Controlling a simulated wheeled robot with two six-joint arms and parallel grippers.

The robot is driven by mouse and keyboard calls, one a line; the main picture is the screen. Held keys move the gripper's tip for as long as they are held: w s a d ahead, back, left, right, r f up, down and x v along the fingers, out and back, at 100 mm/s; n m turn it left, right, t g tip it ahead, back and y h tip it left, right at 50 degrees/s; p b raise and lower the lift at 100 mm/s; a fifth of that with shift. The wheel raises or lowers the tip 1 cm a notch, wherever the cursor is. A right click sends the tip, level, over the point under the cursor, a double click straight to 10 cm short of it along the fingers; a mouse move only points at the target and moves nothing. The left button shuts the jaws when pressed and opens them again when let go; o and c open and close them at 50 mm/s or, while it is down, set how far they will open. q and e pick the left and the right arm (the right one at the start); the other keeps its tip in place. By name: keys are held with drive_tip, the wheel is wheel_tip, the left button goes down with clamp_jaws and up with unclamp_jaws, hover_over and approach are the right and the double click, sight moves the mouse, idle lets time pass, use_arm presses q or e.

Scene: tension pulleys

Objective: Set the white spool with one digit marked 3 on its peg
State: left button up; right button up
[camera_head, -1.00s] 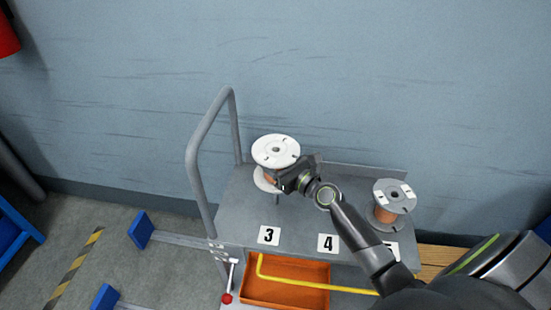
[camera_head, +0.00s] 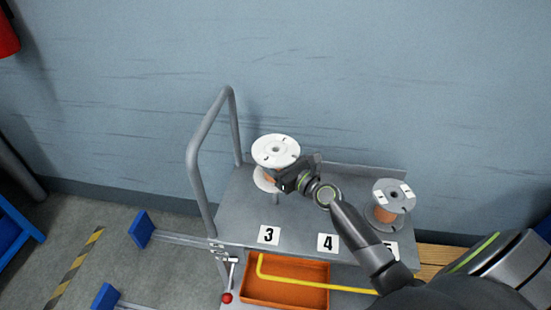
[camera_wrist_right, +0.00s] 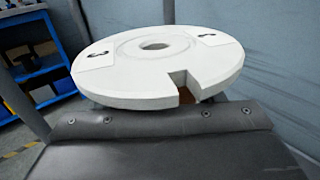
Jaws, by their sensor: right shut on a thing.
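The white spool (camera_head: 276,147) has a copper-coloured core and white flanges. It is held upright above the left part of the grey cart top (camera_head: 238,215). My right gripper (camera_head: 283,181) is shut on its core from the right. In the right wrist view the spool's notched upper flange (camera_wrist_right: 160,62) fills the upper middle, with a centre hole and two marked labels too slanted to read surely. A short grey peg (camera_head: 276,199) shows just below the spool, behind the plate marked 3 (camera_head: 269,235). My left gripper is out of view.
A grey spool (camera_head: 394,196) with a copper-coloured core stands at the cart's right. A plate marked 4 (camera_head: 328,243) is on the front edge. A tubular handle (camera_head: 195,165) rises at the left. An orange bin (camera_head: 285,292) is below.

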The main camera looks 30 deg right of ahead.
wheel_tip(320, 180, down, 3)
drive_tip(key=b, duration=0.2)
drive_tip(key=shift+b, duration=0.35)
idle(0.4)
idle(1.0)
drive_tip(key=shift+f+b, duration=1.25)
drive_tip(key=shift+f, duration=0.2)
drive_tip(key=shift+f, duration=0.15)
drive_tip(key=shift+f+b, duration=1.3)
drive_tip(key=shift+f, duration=0.05)
drive_tip(key=shift+f, duration=0.1)
idle(0.5)
